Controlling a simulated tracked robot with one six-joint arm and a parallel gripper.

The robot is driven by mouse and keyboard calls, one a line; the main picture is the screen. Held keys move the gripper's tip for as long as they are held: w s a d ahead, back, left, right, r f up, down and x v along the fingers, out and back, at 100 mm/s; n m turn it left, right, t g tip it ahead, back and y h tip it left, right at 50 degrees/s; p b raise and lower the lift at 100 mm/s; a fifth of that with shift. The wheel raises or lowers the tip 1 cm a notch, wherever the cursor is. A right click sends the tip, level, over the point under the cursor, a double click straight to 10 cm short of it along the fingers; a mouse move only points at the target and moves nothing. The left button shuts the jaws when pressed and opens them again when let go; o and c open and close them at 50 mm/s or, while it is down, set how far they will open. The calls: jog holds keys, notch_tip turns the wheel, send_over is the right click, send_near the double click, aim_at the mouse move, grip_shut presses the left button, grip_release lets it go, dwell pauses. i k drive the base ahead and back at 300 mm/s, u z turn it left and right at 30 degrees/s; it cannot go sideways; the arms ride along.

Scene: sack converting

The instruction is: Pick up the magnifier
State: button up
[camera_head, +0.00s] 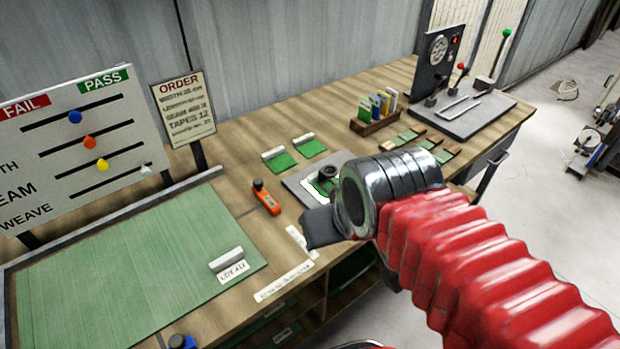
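A small black round piece (327,172), which looks like the magnifier, stands on a green swatch on a grey plate (296,184) in the middle of the bench. My wrist covers the right part of this plate and swatch. My gripper (319,229) shows only as a dark grey finger-like part at the lower left of my metal wrist, over the bench's front edge. It appears in front of and below the black piece in the picture, apart from it. The rest of the gripper is hidden, so I cannot tell its opening or whether it holds anything.
An orange tool (267,198) lies left of the plate. A green mat (120,285) with a white block (226,259) covers the left bench. A swatch box (374,119) and a gauge machine (438,62) stand farther back. An order sign (183,108) and pass/fail board (80,150) stand behind.

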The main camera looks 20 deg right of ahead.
aim_at(327, 172)
jog(key=u, duration=2.05)
jog(key=k, duration=0.95)
jog(key=z, duration=0.35)
jog(key=i, duration=0.55)
jog(key=z, duration=0.05)
